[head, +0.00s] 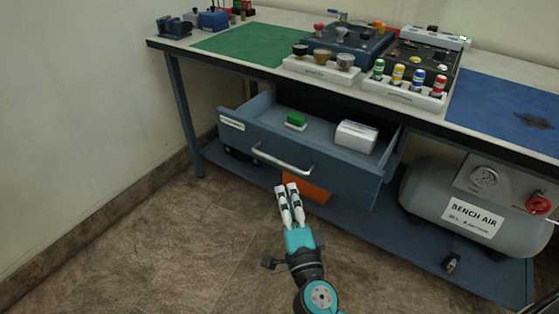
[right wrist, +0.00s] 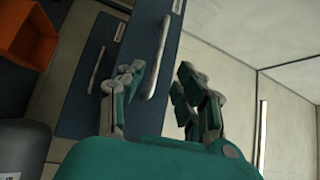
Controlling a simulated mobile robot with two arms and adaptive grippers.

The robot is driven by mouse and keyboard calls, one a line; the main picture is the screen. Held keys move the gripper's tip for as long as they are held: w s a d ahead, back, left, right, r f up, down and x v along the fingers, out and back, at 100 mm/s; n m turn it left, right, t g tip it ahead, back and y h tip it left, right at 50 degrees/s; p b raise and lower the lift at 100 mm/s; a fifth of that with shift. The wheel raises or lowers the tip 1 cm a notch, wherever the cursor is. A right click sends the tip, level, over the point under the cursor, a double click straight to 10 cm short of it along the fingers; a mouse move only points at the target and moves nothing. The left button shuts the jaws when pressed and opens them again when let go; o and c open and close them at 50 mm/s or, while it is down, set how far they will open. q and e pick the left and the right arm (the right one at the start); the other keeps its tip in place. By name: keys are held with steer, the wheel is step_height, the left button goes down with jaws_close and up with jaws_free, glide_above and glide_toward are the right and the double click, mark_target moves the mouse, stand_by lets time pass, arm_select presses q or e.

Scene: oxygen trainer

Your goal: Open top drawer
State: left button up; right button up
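The top drawer (head: 317,182) stands pulled out from under the workbench, with its inside showing. Its silver bar handle (head: 283,161) runs along the blue-grey front, and a white label (head: 232,121) sits at the front's left end. My right gripper (head: 287,188) is just below and in front of the handle, apart from it in the head view. In the right wrist view, my gripper's fingers (right wrist: 160,72) are spread with nothing between the pads, and a handle (right wrist: 159,50) shows beyond the gap. My left gripper is not in view.
A green block (head: 296,119) and a white box (head: 356,136) lie in the drawer. An orange bin (head: 308,188) is on the lower shelf. A grey air tank (head: 480,207) stands at right. The floor (head: 150,245) at left is clear.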

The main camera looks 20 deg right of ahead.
steer(key=r, duration=0.1)
glide_above(280, 167)
steer(key=s+a, duration=0.2)
steer(key=s, duration=0.3)
steer(key=shift+w+d+r, duration=0.1)
steer(key=shift+w+r, duration=0.1)
steer(key=shift+w, duration=0.1)
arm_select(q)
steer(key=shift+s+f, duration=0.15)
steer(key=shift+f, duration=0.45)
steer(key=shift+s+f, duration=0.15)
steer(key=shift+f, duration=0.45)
arm_select(e)
jaws_close()
